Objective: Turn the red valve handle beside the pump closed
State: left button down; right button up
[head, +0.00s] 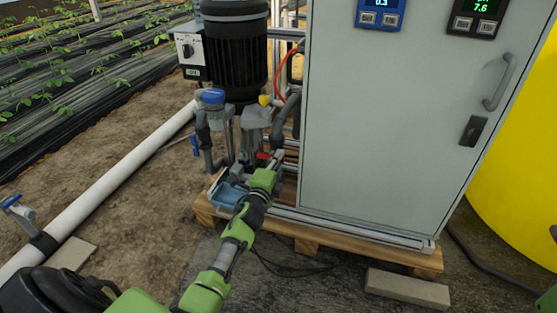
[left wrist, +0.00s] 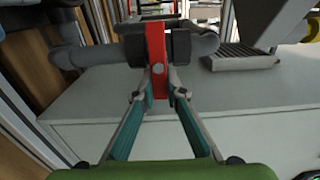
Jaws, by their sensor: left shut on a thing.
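The red valve handle (left wrist: 156,52) stands upright in the left wrist view, crossing in front of a grey pipe (left wrist: 90,55) with dark collars. My left gripper (left wrist: 158,88) has its two fingers closed on the handle's lower part, one on each side. In the head view the left gripper (head: 273,162) reaches in among the pipes below the black pump (head: 236,50). Only a small red bit of the handle (head: 263,156) shows there; the gripper and pipework hide most of it. My right gripper is out of view.
A grey control cabinet (head: 390,120) stands on a wooden pallet (head: 310,245) just right of the gripper. A white pipe (head: 120,175) runs along the ground at left. A blue-capped fitting (head: 212,97) stands close by. A yellow tank (head: 520,160) is at far right.

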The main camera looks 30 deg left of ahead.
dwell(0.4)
pick_arm(q)
jog(key=c, duration=2)
grip_release()
jog(key=shift+c, duration=0.2)
jog(key=v, duration=1.2)
jog(key=shift+d, duration=0.1)
